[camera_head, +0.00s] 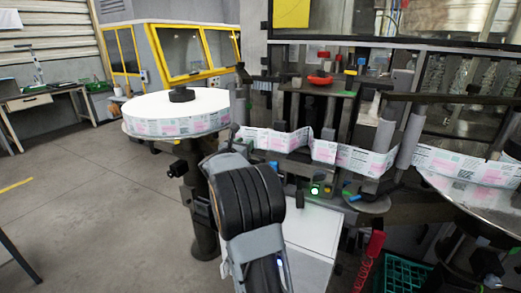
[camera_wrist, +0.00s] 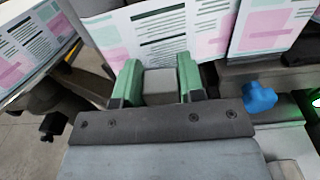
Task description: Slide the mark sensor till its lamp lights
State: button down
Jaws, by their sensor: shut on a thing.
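In the wrist view, the two green fingers of my gripper (camera_wrist: 157,84) are closed on a grey block (camera_wrist: 161,86), which I take to be the mark sensor. The printed label web (camera_wrist: 155,35) runs just beyond the block; I cannot tell whether they touch. A green lamp (camera_head: 315,190) glows below the web in the head view, and a bright green light (camera_wrist: 318,102) shows at the right edge of the wrist view. I cannot tell whether it belongs to the sensor. In the head view my arm hides the fingertips and the block.
A blue knob (camera_wrist: 259,97) sits right of my gripper. The large label reel (camera_head: 178,110) stands at the left, with rollers (camera_head: 411,135) guiding the web on the right. A white cabinet (camera_head: 308,235) is below. Open floor (camera_head: 90,200) lies at the left.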

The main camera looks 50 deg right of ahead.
jog(key=shift+w+a, duration=0.1)
jog(key=shift+w, duration=0.25)
jog(key=c, duration=0.7)
grip_release()
jog(key=shift+a, duration=0.1)
jog(key=b+v, duration=0.3)
jog(key=v, duration=1)
jog(key=shift+s+a+r, duration=0.1)
jog(key=shift+s+a, duration=0.05)
jog(key=shift+a, duration=0.2)
